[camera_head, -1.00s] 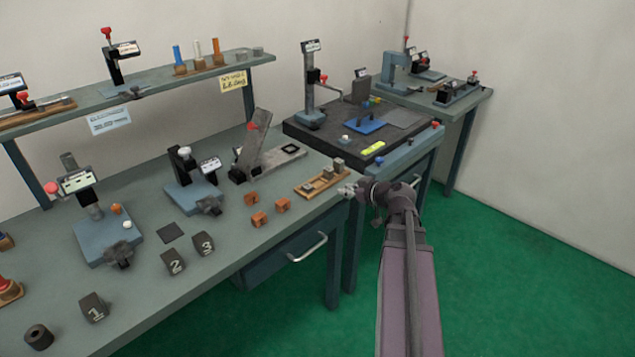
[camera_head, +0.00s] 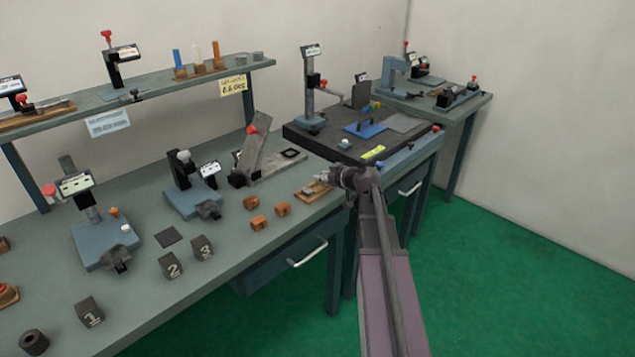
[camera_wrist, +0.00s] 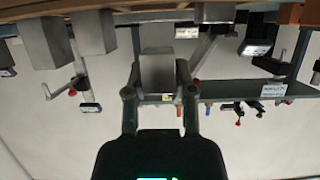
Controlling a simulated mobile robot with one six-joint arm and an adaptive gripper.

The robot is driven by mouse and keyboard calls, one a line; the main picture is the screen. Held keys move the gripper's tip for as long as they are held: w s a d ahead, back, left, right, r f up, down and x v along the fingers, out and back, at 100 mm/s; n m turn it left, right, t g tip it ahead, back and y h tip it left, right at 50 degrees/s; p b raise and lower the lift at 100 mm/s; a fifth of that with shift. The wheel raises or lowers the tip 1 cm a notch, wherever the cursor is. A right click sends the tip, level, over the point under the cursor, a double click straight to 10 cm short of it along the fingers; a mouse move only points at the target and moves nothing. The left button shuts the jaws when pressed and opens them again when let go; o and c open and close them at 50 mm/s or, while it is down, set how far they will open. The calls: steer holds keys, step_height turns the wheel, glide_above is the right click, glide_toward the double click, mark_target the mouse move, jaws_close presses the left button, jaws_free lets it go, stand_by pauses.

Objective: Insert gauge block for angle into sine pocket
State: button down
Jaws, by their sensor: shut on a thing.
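In the wrist view, my gripper (camera_wrist: 157,92) is shut on a grey gauge block (camera_wrist: 159,70), which sits between its two fingertips. Two other grey blocks stand to its left, one tall (camera_wrist: 45,42) and one beside it (camera_wrist: 93,32). In the head view, my gripper (camera_head: 325,178) is over the wooden block tray (camera_head: 309,196) and hides most of the blocks there. The tilted sine bar (camera_head: 258,138) stands behind and left of it. Its base has a dark, framed square (camera_head: 290,154) at the right end, possibly the pocket.
Several orange blocks (camera_head: 257,222) lie left of the tray. A blue-based fixture (camera_head: 190,198) stands further left, with numbered dark blocks (camera_head: 202,247) in front. A dark surface plate (camera_head: 330,148) with a stand is behind my gripper. A shelf (camera_head: 150,80) runs along the back.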

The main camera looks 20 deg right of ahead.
mark_target(317, 188)
steer(key=shift+w, duration=0.55)
steer(key=shift+w+a+f+b, duration=0.2)
steer(key=shift+w+f+b, duration=0.6)
steer(key=shift+f+b, duration=0.85)
steer(key=shift+f, duration=0.05)
steer(key=shift+s, duration=0.15)
steer(key=shift+c, duration=2.2)
jaws_free()
steer(key=shift+f, duration=0.1)
